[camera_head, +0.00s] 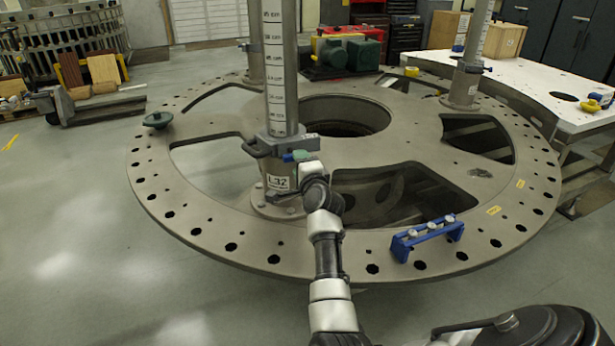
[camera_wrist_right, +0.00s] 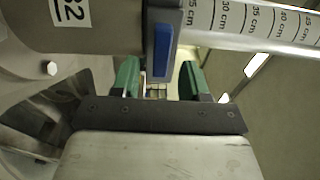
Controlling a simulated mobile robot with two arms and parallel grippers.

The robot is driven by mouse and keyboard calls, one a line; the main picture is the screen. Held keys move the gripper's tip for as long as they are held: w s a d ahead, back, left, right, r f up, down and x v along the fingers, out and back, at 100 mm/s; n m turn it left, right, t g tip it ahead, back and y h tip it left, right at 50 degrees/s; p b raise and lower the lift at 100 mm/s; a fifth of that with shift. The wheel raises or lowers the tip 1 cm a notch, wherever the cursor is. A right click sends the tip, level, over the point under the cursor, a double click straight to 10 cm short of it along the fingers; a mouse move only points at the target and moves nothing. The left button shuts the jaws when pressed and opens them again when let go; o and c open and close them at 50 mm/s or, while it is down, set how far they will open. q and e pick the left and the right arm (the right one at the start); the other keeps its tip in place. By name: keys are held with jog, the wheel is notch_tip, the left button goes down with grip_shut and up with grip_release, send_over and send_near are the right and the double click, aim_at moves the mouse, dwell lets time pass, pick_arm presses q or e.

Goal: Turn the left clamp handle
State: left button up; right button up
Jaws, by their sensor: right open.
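A grey clamp (camera_head: 287,143) sits around the front graduated post (camera_head: 279,65), just above the base marked with a "32" label. A dark loop handle (camera_head: 255,148) sticks out on its left side. A small blue handle (camera_head: 288,157) shows at its front; in the right wrist view the blue handle (camera_wrist_right: 162,50) stands out from the grey collar. My right gripper (camera_head: 303,157) is right at the clamp. In the wrist view its green fingers (camera_wrist_right: 160,82) are apart, with the blue handle's end between or just ahead of them; contact cannot be told. My left gripper is out of view.
The posts stand on a large round plate (camera_head: 215,213) with holes and open cut-outs. A blue bracket (camera_head: 427,236) lies on its front right rim. A white-topped table (camera_head: 540,85) adjoins at right.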

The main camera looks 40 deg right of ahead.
jog(key=v, duration=0.7)
jog(key=shift+b, duration=0.35)
